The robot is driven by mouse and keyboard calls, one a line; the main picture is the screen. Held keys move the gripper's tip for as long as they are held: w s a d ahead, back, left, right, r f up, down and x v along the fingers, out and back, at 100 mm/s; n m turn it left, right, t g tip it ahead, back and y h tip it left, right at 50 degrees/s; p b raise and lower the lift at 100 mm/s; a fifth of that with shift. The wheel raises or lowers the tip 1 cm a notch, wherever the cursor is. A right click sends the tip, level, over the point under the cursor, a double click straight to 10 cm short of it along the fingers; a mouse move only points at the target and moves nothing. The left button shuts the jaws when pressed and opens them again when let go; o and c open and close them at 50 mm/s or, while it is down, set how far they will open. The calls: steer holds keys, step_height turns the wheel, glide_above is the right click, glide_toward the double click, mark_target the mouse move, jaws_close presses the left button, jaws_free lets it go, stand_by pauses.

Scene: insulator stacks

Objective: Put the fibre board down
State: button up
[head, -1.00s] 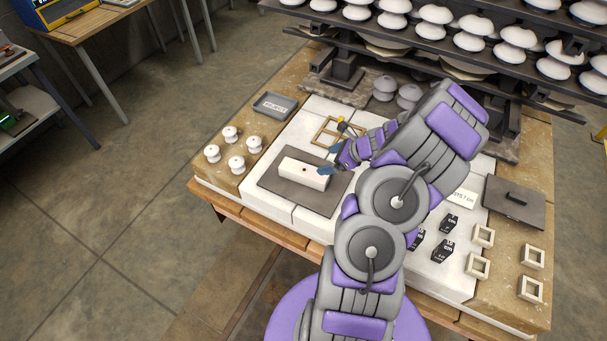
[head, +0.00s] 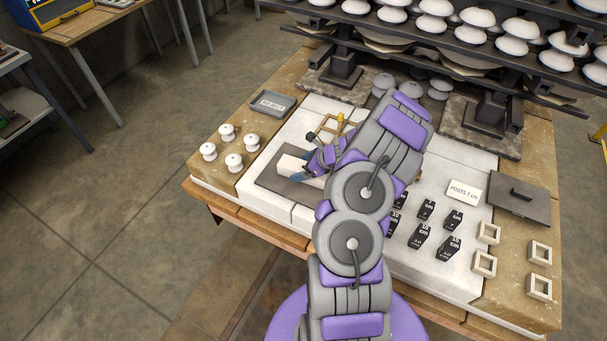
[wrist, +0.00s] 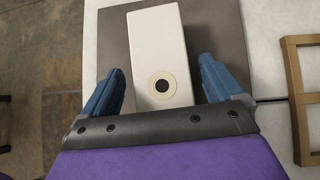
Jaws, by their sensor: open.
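A flat grey board (head: 271,182) lies on the white tabletop, with a pale rectangular block (head: 290,164) on it. I cannot tell whether this or the dark flat board with a handle (head: 530,208), lying at the table's right, is the fibre board. My gripper (head: 307,170) is at the pale block, partly hidden by my arm in the head view. In the wrist view my gripper (wrist: 161,70) is open, with one blue finger on each side of the block (wrist: 155,45). Gaps show between fingers and block. The grey board (wrist: 221,35) shows beneath.
A wooden frame (wrist: 292,90) lies right of the grey board. Several white knobs (head: 234,162) and a labelled tray (head: 272,103) stand at left. Black labelled blocks (head: 420,236), square frames (head: 540,287) and a "POSTS 7 cm" card (head: 464,190) lie at right. A rack (head: 480,62) of insulators stands behind.

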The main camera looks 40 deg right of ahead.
steer(key=shift+w+a+f, duration=0.15)
steer(key=shift+w+f, duration=0.2)
steer(key=shift+f, duration=0.05)
steer(key=shift+d, duration=0.3)
steer(key=shift+c, duration=1.1)
steer(key=shift+a+r, duration=0.1)
steer(key=shift+a, duration=0.15)
steer(key=c, duration=0.8)
steer(key=shift+d, duration=0.15)
steer(key=shift+c, duration=1.2)
